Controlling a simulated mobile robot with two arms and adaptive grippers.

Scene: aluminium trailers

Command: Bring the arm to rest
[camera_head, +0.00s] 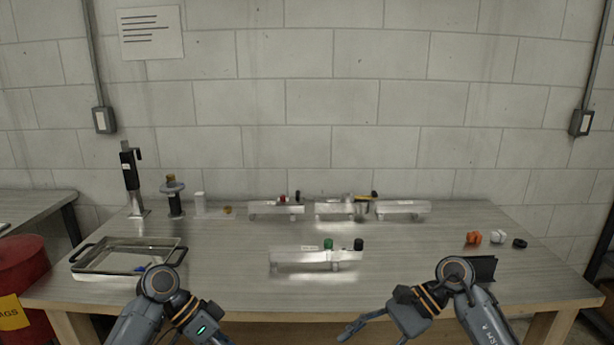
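My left arm (160,285) comes in at the bottom left, bent over the table's front edge; its lower part with a green light runs out of the frame, and its gripper is not in view. My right arm (455,272) is bent at the bottom right. Its gripper (352,328) points left near the front edge, partly cut off by the frame; I see nothing held in it, and how far its fingers are apart is unclear.
An aluminium trailer (310,260) with green and black caps stands mid-table. More trailers (277,209) line the back. A handled tray (95,270) is at left. An orange piece (473,238), a white piece (498,236) and a black ring (519,243) lie right. Table is clear between.

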